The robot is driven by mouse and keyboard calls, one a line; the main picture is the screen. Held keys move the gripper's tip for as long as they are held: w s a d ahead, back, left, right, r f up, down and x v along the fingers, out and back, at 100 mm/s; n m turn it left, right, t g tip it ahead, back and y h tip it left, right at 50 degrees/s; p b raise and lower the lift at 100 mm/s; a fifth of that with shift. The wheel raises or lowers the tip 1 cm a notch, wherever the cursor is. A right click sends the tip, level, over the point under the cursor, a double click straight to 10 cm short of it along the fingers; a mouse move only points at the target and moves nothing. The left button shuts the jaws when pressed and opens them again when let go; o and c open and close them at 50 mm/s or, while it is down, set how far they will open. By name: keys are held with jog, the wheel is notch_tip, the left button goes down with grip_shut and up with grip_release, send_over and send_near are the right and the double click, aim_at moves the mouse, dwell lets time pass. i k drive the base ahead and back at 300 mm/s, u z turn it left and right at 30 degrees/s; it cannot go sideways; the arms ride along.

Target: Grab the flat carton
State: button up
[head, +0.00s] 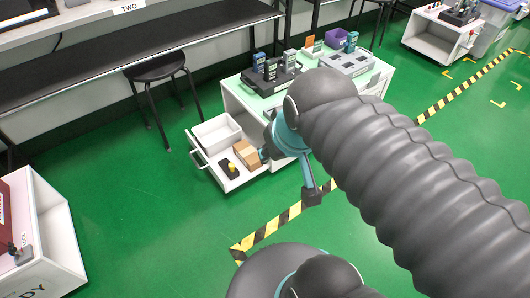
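The carton (246,153), a small flat brown box, lies in the pulled-out white drawer (229,185) of a white cabinet, at the drawer's right side. My gripper (288,176) shows at the end of my grey ribbed arm, with teal parts and dark tips. Its fingers look spread, one dark tip close to the carton's right edge in the picture and the other lower right over the floor. I cannot tell whether the near tip touches the carton. Nothing shows between the fingers. My arm hides part of the gripper and the cabinet.
A white bin (216,133) and a black item with a yellow top (231,167) share the drawer. Handheld testers (259,62) stand on the cabinet top. A black stool (156,68) stands left behind.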

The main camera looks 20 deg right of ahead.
aim_at(247, 156)
jog(key=u, duration=3.85)
jog(key=k, duration=2.25)
jog(key=z, duration=1.1)
